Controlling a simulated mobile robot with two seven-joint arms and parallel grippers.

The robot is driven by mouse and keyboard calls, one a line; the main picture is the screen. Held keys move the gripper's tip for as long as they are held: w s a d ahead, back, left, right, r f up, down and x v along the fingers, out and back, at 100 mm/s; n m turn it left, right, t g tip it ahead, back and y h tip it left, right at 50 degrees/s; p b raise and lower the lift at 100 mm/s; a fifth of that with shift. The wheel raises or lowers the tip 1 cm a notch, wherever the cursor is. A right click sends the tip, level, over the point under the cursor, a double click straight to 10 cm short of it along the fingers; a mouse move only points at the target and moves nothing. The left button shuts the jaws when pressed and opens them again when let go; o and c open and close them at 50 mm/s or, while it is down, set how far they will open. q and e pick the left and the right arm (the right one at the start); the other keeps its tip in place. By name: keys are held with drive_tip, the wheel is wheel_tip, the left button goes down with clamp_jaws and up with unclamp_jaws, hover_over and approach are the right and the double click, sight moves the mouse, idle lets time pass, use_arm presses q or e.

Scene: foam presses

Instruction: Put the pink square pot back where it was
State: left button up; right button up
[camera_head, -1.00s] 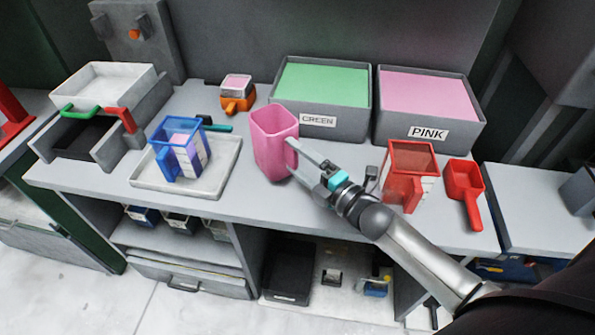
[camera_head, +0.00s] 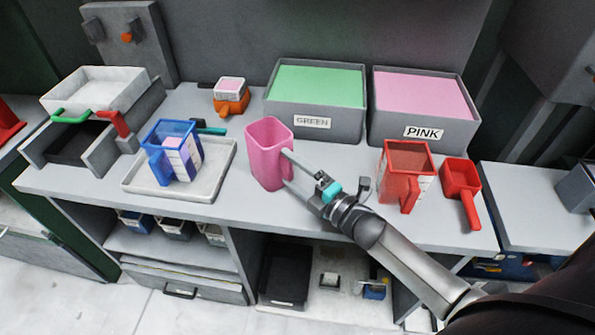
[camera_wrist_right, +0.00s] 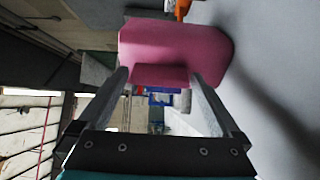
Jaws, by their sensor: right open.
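The pink square pot (camera_head: 268,155) stands upright on the grey bench, between the white tray and the red pot. In the right wrist view the pot (camera_wrist_right: 175,45) lies just ahead, and its handle (camera_wrist_right: 160,75) shows between the finger ends. My right gripper (camera_head: 289,168) is open at the handle side of the pot, its two fingers spread. In the wrist view the right gripper (camera_wrist_right: 160,80) has a gap between the fingers and the handle. My left gripper is not in view.
A white tray (camera_head: 130,186) with a blue pot (camera_head: 172,150) is to the left. Grey bins of green (camera_head: 315,125) and pink (camera_head: 455,140) foam stand behind. A red pot (camera_head: 406,170) and a red scoop (camera_head: 461,185) are to the right. Bare bench lies around the pink pot.

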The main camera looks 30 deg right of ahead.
drive_tip(key=shift+r, duration=0.2)
drive_tip(key=shift+s+d+f, duration=0.1)
drive_tip(key=shift+s, duration=0.25)
drive_tip(key=v, duration=1.1)
drive_tip(key=shift+s+d, duration=0.1)
drive_tip(key=shift+p, duration=0.3)
